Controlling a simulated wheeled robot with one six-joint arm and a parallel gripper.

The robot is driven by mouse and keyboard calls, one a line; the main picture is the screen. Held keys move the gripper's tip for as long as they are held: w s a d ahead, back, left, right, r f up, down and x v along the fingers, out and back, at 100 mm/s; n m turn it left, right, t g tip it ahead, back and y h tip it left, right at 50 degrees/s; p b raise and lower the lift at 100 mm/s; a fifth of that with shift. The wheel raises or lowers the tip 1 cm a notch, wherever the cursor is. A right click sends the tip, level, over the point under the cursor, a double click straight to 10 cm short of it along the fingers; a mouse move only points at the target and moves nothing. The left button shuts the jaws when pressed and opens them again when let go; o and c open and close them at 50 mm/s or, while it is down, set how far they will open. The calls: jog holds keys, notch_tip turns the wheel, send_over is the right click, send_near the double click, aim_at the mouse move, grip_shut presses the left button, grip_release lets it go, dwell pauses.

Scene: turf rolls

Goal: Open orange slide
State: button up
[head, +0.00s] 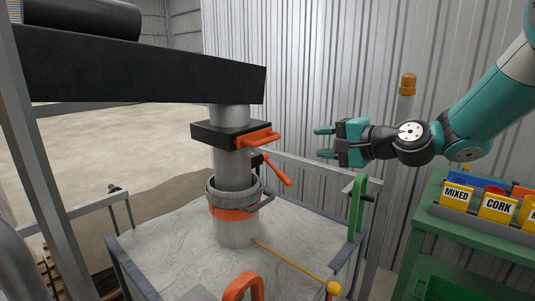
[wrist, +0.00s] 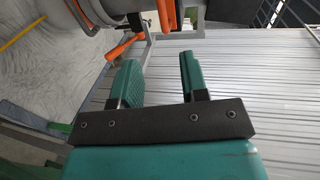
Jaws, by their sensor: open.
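The orange slide handle (head: 258,138) sticks out of the front of a black gate box (head: 220,134) on the grey vertical pipe. It also shows at the top of the wrist view (wrist: 166,16). Just below it is an orange lever (head: 278,172), angled down to the right; it is also in the wrist view (wrist: 124,46). My gripper (head: 323,142) is to the right of the slide handle, at about its height in the head view, pointing left and apart from it. Its jaws are open with nothing between them in the wrist view (wrist: 158,78).
Below the pipe stands a bin with a pale liner (head: 185,245), with a grey-and-orange collar (head: 235,205) above it. A yellow rod (head: 290,262) crosses the bin. A green handle (head: 358,205) stands at its right corner. A green shelf (head: 450,235) holds labelled boxes.

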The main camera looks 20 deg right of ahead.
aim_at(270, 141)
jog(key=p+x, duration=0.4)
jog(key=x, duration=1.3)
jog(key=shift+r+p, duration=0.1)
jog(key=shift+p, duration=0.25)
jog(key=shift+d, duration=0.1)
grip_shut()
